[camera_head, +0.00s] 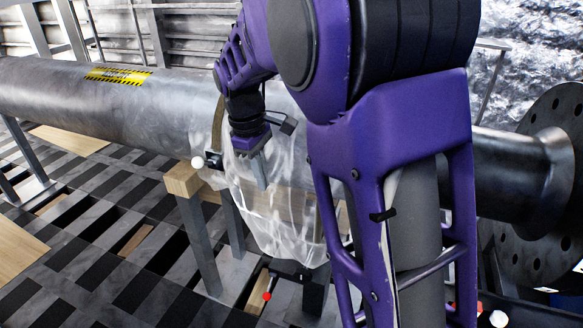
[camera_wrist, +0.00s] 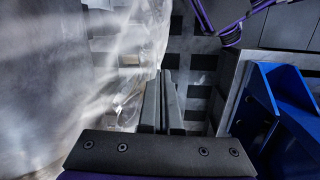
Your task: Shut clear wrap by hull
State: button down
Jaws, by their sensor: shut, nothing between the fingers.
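The clear wrap (camera_head: 275,215) is a translucent sheet hanging round the large grey pipe (camera_head: 160,100), sagging below it. A black fitting with a white ball (camera_head: 197,162) sits at its upper left edge. A black bar with a red ball (camera_head: 267,296) sits at its lower end. My gripper (camera_head: 260,180) points down in front of the wrap, shut and empty; I cannot tell whether it touches the wrap. In the wrist view the wrap (camera_wrist: 85,80) fills the left side, beside the closed fingers (camera_wrist: 167,75). My arm hides part of the wrap's right side.
A metal stand with a wooden block (camera_head: 183,180) is under the pipe. A large flange (camera_head: 550,150) is at the right. The floor (camera_head: 90,260) is a dark grating with gaps and wooden panels. In the wrist view a blue bracket (camera_wrist: 270,110) stands right of my fingers.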

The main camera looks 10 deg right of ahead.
jog(key=s+d+f+b, duration=0.1)
jog(key=s+d+f, duration=0.2)
jog(key=d+f, duration=0.1)
jog(key=s+d+f+n+g+b, duration=0.1)
jog(key=s+d+f, duration=0.3)
jog(key=f, duration=0.3)
jog(key=shift+g+h, duration=0.3)
jog(key=shift+h, duration=0.1)
